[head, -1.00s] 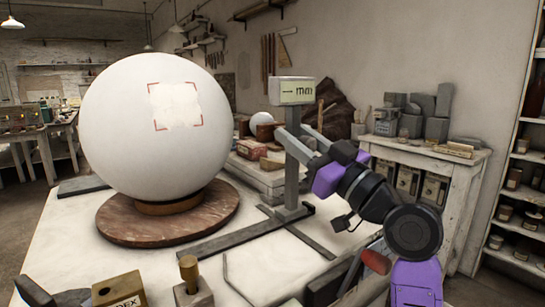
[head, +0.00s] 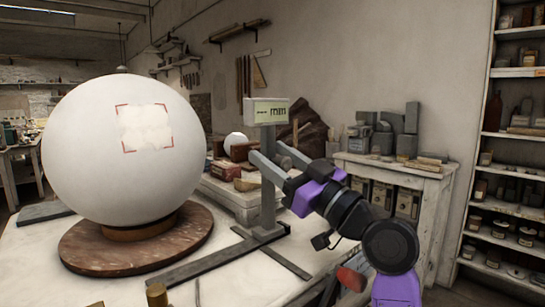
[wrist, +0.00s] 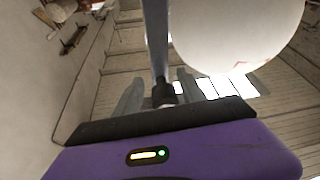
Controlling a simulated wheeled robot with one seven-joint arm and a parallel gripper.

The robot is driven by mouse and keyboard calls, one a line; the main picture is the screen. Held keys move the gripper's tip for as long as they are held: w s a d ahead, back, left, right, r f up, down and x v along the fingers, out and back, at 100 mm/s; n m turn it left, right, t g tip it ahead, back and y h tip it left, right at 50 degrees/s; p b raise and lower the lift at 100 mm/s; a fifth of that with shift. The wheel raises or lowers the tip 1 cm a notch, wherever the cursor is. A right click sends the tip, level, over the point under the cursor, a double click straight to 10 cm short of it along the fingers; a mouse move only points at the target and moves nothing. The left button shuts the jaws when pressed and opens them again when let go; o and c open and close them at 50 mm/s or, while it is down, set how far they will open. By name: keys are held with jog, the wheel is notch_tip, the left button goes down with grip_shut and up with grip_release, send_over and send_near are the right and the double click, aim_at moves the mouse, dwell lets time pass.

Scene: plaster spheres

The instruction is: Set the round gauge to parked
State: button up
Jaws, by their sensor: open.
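A grey upright gauge stand (head: 268,190) stands on the white table, with a pale display box (head: 267,112) on top reading a dash and "mm". It is the only gauge I make out. Its post also shows in the wrist view (wrist: 157,40), with a dark collar low on it. My gripper (head: 265,154) is open at the post, just below the display, with one finger toward each side of it. Contact with the post cannot be told. A large white plaster sphere (head: 90,165) with a red-cornered patch sits left of the stand on a brown round turntable (head: 100,262).
Boxes and blocks (head: 225,170) lie behind the stand. A white cabinet (head: 430,185) with grey blocks and a tall shelf (head: 515,170) stand at right. A flat grey bar runs along the table from the stand's foot. The sphere is close to my gripper in the wrist view.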

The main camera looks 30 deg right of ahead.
jog(key=b+v, duration=0.1)
jog(key=v, duration=0.1)
jog(key=shift+s+d+f, duration=0.2)
jog(key=shift+s+f, duration=0.05)
jog(key=shift+f, duration=0.05)
jog(key=s+d+b, duration=0.1)
jog(key=s+d, duration=0.3)
jog(key=s, duration=0.7)
jog(key=shift+r, duration=0.2)
jog(key=shift+d, duration=0.2)
